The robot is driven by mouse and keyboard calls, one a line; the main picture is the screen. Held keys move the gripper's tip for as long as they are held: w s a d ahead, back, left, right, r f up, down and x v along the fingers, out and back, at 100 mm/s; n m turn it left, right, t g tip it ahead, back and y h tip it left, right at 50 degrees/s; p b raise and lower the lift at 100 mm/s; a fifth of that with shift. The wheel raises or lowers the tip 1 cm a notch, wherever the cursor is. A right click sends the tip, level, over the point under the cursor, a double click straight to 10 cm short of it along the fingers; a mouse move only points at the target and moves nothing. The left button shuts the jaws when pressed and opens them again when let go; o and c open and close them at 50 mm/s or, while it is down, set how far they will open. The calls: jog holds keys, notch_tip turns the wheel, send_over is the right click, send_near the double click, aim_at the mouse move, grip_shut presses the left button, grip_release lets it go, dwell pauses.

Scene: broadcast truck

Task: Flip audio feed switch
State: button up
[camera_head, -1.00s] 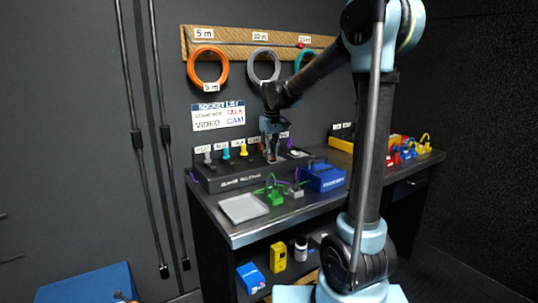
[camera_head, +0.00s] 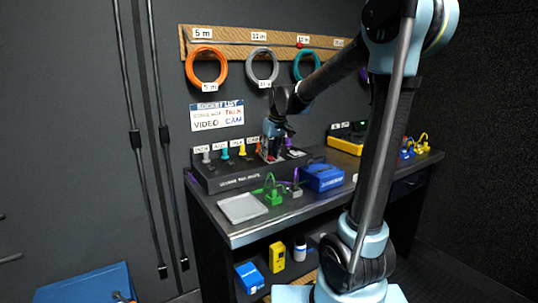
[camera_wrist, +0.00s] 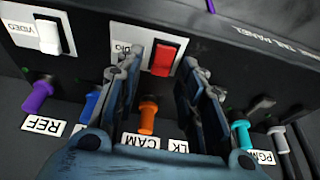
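The red audio switch (camera_wrist: 164,58) is a rocker on a white plate in the dark panel face. Its label is partly covered in the wrist view, with only the end letters showing. My gripper (camera_wrist: 160,75) is open, one finger on each side of the red switch in the picture; I cannot tell whether either touches it. A white switch (camera_wrist: 48,36) labelled VIDEO sits to the left. In the head view my gripper (camera_head: 274,142) is at the panel box (camera_head: 240,179) and hides much of the switch area.
Coloured plugs, including an orange one (camera_wrist: 148,115) and a purple one (camera_wrist: 37,97), stand by the panel near the fingers. A grey tray (camera_head: 243,208), green plug (camera_head: 273,190) and blue box (camera_head: 324,177) are on the bench. Cable coils (camera_head: 206,67) hang on the wall above.

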jog(key=v, duration=1.2)
jog(key=shift+w, duration=0.15)
